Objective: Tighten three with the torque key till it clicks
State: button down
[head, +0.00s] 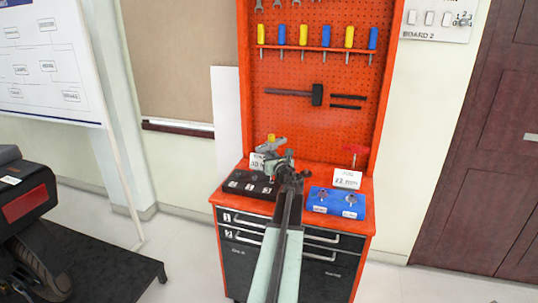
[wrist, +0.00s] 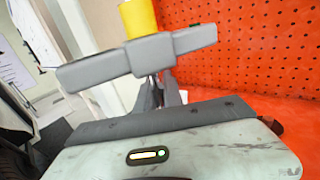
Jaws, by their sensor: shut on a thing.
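My gripper (head: 276,152) is shut on a key with a grey crossbar (wrist: 140,58) and a yellow top (wrist: 138,17). The yellow top also shows in the head view (head: 271,138), above the left part of the orange workbench (head: 213,200). In the wrist view the fingers meet under the crossbar. The key's lower end is hidden. A second key with a red T-handle (head: 355,149) stands at the right back of the bench.
An orange pegboard (head: 290,130) with hung tools rises behind. A dark wheeled machine (head: 25,205) stands on a platform at left.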

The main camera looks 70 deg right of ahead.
aim_at(278, 145)
jog(key=shift+f+b, duration=0.5)
jog(key=shift+f, duration=0.1)
jog(key=s+m+g, duration=0.1)
jog(key=m+g, duration=0.4)
jog(key=g, duration=0.3)
jog(key=s+m+g, duration=0.1)
jog(key=m+g, duration=0.5)
jog(key=g, duration=0.2)
jog(key=s+m+g, duration=0.1)
jog(key=m+g, duration=0.5)
jog(key=g, duration=0.2)
jog(key=shift+s+r+y, duration=0.1)
jog(key=shift+s+y, duration=0.2)
jog(key=shift+s, duration=0.05)
jog(key=shift+w+n+t+h, duration=0.1)
jog(key=shift+n+t+h, duration=0.3)
jog(key=shift+n+h, duration=0.1)
jog(key=shift+r, duration=0.2)
jog(key=shift+r+p, duration=2.35)
jog(key=shift+p, duration=0.2)
